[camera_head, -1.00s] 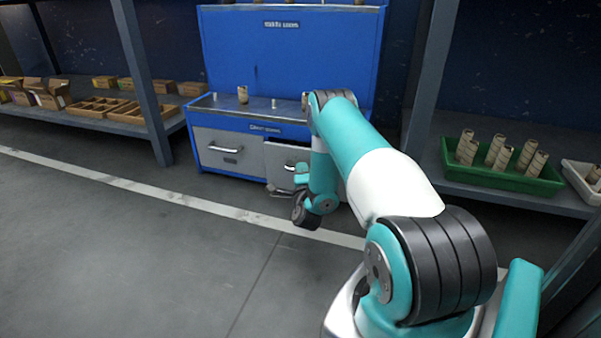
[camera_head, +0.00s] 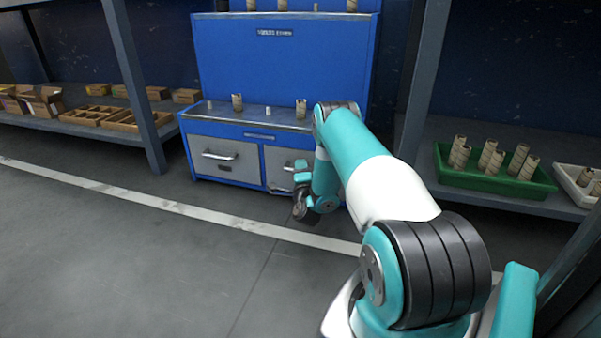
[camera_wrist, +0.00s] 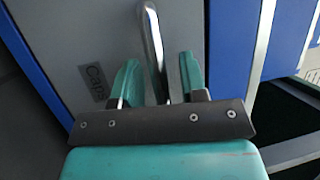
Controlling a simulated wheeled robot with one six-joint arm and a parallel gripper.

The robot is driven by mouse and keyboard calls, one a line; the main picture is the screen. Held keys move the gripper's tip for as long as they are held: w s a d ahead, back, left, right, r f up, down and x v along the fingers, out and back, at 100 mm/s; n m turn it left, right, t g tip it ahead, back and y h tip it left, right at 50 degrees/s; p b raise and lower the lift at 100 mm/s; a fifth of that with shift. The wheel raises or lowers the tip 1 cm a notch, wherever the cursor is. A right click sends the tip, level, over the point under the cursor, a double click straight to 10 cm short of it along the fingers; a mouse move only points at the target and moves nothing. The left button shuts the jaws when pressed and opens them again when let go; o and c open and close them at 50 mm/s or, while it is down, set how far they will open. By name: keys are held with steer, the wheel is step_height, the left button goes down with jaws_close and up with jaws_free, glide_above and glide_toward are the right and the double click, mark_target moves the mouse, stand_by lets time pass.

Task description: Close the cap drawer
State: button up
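The cap drawer (camera_head: 276,163) is the grey right-hand drawer of the blue cabinet, partly hidden by my arm in the head view. Its front (camera_wrist: 95,30), with a partly covered label starting "Cap" (camera_wrist: 95,82), fills the left of the wrist view. It looks about flush with the blue frame in the head view; a small gap cannot be ruled out. The silver bar handle (camera_wrist: 152,40) runs between the two teal fingers of my gripper (camera_wrist: 160,75). The fingers are apart, with space beside the bar. In the head view my gripper (camera_head: 301,190) is at the drawer front.
A second grey drawer (camera_head: 222,158) with a bar handle is to the left. Tubes (camera_head: 237,102) stand on the cabinet's worktop. A shelf with a green tray (camera_head: 493,182) of tubes is at right; boxes (camera_head: 43,102) are on the left shelf. The floor in front is clear.

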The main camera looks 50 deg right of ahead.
steer(key=shift+a, duration=0.15)
steer(key=p+v, duration=1.7)
steer(key=p, duration=0.4)
steer(key=shift+p, duration=0.3)
steer(key=shift+r, duration=0.15)
